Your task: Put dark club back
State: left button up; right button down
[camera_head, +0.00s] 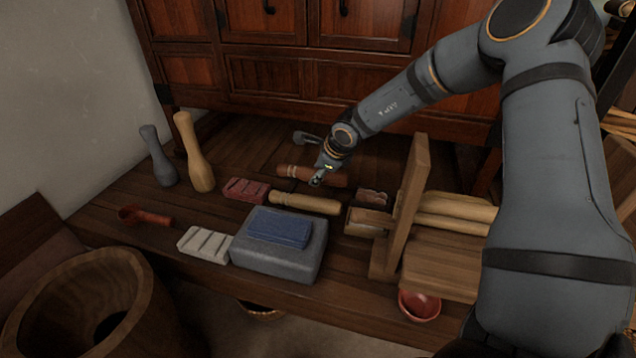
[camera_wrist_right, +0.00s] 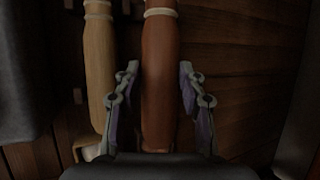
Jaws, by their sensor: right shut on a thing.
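A dark red-brown club (camera_head: 293,172) with a pale ring lies on the wooden bench, behind a light wooden club (camera_head: 300,202) that also lies flat. My right gripper (camera_head: 322,176) reaches down over the red-brown club and is shut on it. In the right wrist view the red-brown club (camera_wrist_right: 160,50) runs between the two fingers (camera_wrist_right: 160,85), with the light club (camera_wrist_right: 98,60) beside it on the left. A grey club (camera_head: 158,156) and a tan club (camera_head: 193,152) stand upright at the bench's left. My left gripper is out of view.
A grey stone block (camera_head: 290,255) with a blue block (camera_head: 279,228) on it stands at the front. A red grooved block (camera_head: 246,190), a white grooved block (camera_head: 205,245) and a red scoop (camera_head: 146,216) lie left. An upright wooden board (camera_head: 411,195) stands right. A cabinet (camera_head: 290,70) closes the back.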

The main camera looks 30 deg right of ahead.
jog(key=shift+w+d+f, duration=0.2)
jog(key=shift+w+f, duration=0.05)
jog(key=shift+f, duration=0.15)
notch_tip(320, 180, down, 3)
jog(key=shift+f+b, duration=0.1)
jog(key=shift+b, duration=0.8)
jog(key=shift+w, duration=0.1)
jog(key=shift+f+b, duration=0.55)
jog(key=shift+b, duration=0.2)
jog(key=c, duration=1.1)
grip_release()
jog(key=shift+o, duration=0.2)
